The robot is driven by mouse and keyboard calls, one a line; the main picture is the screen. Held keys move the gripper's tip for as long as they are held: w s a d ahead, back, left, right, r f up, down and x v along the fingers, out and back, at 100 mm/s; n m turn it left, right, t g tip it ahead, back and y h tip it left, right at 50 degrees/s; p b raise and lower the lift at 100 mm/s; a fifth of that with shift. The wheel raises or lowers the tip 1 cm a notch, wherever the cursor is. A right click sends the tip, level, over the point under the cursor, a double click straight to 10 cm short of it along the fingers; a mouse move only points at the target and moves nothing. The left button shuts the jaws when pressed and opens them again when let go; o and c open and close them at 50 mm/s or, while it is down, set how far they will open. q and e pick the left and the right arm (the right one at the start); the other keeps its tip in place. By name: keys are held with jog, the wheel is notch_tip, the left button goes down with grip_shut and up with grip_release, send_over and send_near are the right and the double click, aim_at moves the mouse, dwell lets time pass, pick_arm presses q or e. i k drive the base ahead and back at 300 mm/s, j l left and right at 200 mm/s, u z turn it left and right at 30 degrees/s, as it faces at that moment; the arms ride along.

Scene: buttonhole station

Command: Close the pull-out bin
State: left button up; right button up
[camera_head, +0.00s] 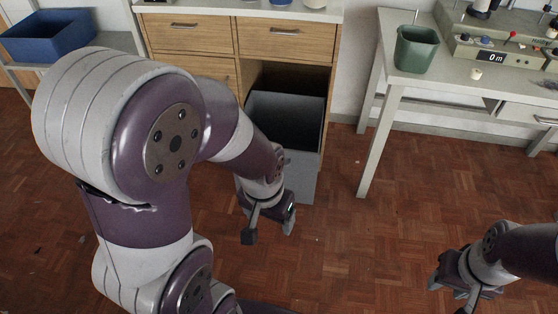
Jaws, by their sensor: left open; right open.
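The grey pull-out bin (302,168) stands pulled out from the lower right of the wooden cabinet (190,34). Its dark open top shows, and a dark gap lies above and behind it under the drawers. My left gripper (268,232) is open and empty, low in front of the bin at its left side. The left arm hides the bin's left front; I cannot tell whether the gripper touches it. My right gripper (452,299) is open at the lower right, far from the bin, with its tips partly cut off by the picture edge.
A light worktable (390,112) stands right of the bin, with a green bin (416,48) and a control panel (500,53) on top. A blue crate (48,36) sits on a shelf at the far left. The parquet floor (360,245) between my grippers is clear.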

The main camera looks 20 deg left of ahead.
aim_at(294, 122)
jog(key=i+j+u, duration=0.25)
jog(key=j, duration=0.3)
jog(key=i+j+u, duration=0.25)
jog(key=i+j, duration=0.15)
jog(key=j, duration=0.1)
